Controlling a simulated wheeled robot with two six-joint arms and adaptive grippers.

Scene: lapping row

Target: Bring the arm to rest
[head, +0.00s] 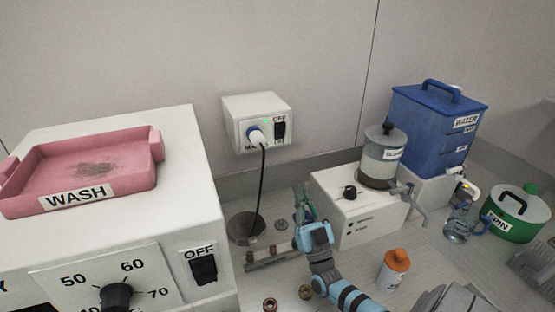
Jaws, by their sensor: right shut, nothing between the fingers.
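My right gripper (304,196) shows near the middle of the head view, at the end of my light blue arm, which comes in from the lower right. Its fingers are shut and empty and point away toward the back wall. It is over the bench beside the left side of a white box (352,226) with a black knob. Whether the fingers touch anything behind them cannot be told. My left gripper is not in view.
A metal rail (262,266) with small parts and a dark round plate (240,229) lie left of the gripper. A black cord (262,190) hangs from the wall socket box (252,106). An orange-capped bottle (393,270) stands right of my arm. A white heater (205,205) fills the left.

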